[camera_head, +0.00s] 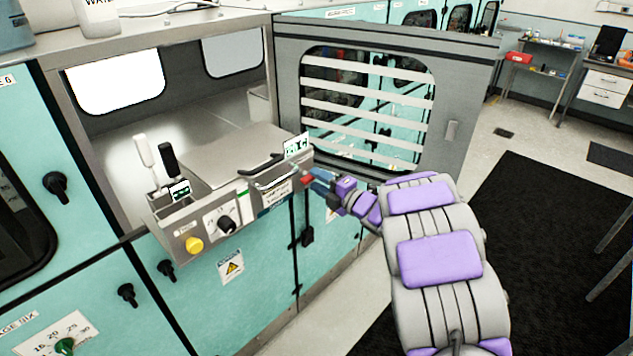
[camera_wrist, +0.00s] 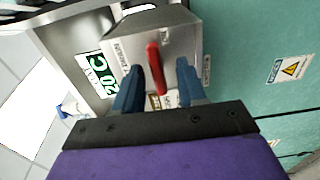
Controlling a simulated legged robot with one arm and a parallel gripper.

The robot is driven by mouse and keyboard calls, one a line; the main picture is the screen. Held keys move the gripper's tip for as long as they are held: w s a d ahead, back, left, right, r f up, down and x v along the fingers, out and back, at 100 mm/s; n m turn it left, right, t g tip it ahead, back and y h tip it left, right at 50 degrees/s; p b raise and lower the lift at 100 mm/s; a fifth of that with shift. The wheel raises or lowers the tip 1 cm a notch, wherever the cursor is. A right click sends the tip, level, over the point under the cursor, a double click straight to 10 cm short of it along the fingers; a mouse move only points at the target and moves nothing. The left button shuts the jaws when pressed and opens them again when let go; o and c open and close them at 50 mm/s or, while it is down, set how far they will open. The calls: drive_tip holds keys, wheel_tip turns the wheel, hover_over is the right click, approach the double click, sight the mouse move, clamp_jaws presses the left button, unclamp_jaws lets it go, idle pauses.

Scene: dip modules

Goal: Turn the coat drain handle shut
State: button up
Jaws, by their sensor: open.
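The red drain handle (camera_wrist: 154,66) shows in the wrist view on the end face of a metal box, beside a label that appears to read "DRAIN". In the head view it is a small red piece (camera_head: 307,180) at the right end of the metal unit. My gripper (camera_wrist: 158,74) is open. Its two blue fingers are on either side of the red handle, with gaps visible. In the head view the gripper (camera_head: 322,183) is at the handle, partly hidden by my arm. Whether the fingers touch the handle cannot be told.
An open windowed door (camera_head: 456,85) stands behind my gripper. Teal cabinets (camera_head: 215,310) are below. Dark mat (camera_head: 530,200) lies right.

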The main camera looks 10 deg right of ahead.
drive_tip(key=shift+w+a, duration=0.45)
drive_tip(key=shift+a, duration=0.15)
drive_tip(key=shift+d, duration=0.1)
clamp_jaws()
